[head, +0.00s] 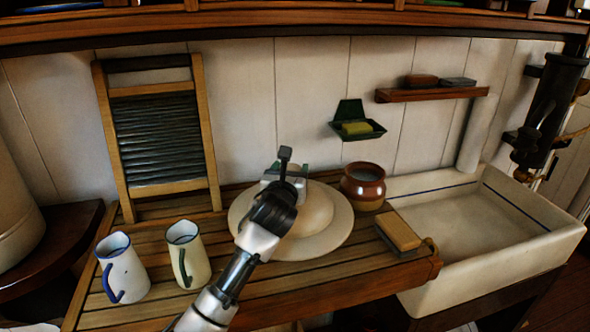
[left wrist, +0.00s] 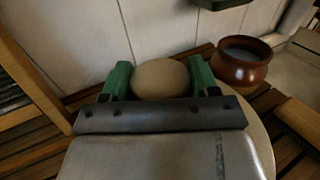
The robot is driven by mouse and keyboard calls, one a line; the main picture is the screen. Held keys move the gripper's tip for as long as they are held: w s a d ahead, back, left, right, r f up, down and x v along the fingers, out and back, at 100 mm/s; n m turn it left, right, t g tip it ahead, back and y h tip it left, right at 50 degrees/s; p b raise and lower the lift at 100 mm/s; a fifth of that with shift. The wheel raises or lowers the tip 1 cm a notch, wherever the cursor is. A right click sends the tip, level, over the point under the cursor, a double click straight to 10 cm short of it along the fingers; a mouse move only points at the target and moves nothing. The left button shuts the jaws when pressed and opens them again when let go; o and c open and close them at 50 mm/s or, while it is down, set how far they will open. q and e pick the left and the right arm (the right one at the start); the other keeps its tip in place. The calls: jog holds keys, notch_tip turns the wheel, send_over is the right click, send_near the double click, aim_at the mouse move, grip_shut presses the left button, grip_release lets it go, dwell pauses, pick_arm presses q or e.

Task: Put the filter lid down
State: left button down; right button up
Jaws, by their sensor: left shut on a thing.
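The filter lid (head: 332,232) is a wide, cream disc with a raised dome in its middle. It is level, over or on the slatted wooden drainboard (head: 340,285); I cannot tell whether its underside touches the slats. My left gripper (head: 288,174) is shut on the lid's top. In the left wrist view its green fingers stand on either side of a rounded tan knob (left wrist: 160,78), and the lid's rim (left wrist: 266,142) shows at right. My wrist and arm hide part of the lid in the head view. My right gripper is not in view.
Right of the lid, close by, are a brown pot (head: 363,187) and a wood-backed brush (head: 398,231), then a white sink (head: 455,222). Two enamel jugs (head: 122,268) (head: 187,255) stand at left. A washboard (head: 158,135) leans on the wall behind.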

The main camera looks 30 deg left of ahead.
pick_arm(q)
jog(key=shift+f+p, duration=0.3)
jog(key=shift+f, duration=1.45)
jog(key=c, duration=0.7)
grip_release()
jog(key=shift+f, duration=0.3)
jog(key=shift+c, duration=0.2)
jog(key=o, duration=0.5)
jog(key=shift+s, duration=0.15)
jog(key=shift+c, duration=0.2)
jog(key=shift+d+r, duration=0.1)
jog(key=b+v, duration=0.2)
jog(key=v, duration=1)
